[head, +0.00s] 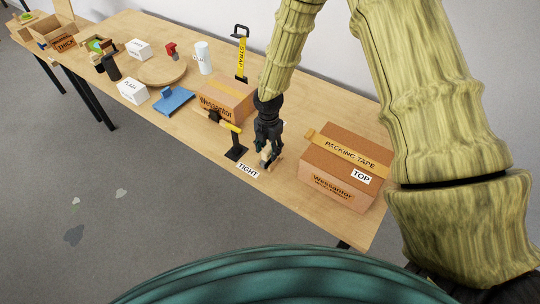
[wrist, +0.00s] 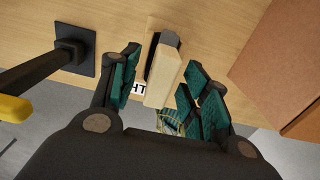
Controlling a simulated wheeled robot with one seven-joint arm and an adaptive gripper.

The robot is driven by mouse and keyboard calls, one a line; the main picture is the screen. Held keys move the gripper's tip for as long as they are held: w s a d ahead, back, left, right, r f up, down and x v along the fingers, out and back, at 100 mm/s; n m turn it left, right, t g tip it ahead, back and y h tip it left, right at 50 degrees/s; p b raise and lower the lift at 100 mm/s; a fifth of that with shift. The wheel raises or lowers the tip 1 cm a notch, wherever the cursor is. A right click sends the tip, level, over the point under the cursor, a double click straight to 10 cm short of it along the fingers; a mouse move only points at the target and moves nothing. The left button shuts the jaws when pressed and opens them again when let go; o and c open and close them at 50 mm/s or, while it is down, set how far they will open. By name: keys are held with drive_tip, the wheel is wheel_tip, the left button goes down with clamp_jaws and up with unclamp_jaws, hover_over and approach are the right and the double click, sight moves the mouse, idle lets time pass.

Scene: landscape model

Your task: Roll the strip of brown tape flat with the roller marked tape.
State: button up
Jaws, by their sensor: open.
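A strip of tan-brown tape marked PACKING TAPE (head: 349,152) lies across the top of the closed cardboard box (head: 328,190) at the right of the table. Its left end reaches the box's edge and looks slightly raised. My gripper (head: 267,152) points down just left of that box, low over the table. It is open, with its fingers on both sides of a small pale wooden tool with a dark part (wrist: 166,76). In the head view that tool (head: 273,161) is partly hidden by the fingers. I cannot read any tape marking on it.
A black stand with a yellow-ended bar (head: 236,151) is close left of my gripper. A TIGHT label (head: 248,170) lies near the front edge. Another taped box (head: 226,101), a STRAP tool (head: 241,55) and a round board (head: 163,70) stand farther left.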

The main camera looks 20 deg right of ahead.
clamp_jaws()
drive_tip(key=shift+r, duration=0.2)
drive_tip(key=shift+s+r+p, duration=0.1)
drive_tip(key=shift+r+p, duration=2.25)
drive_tip(key=shift+r, duration=0.55)
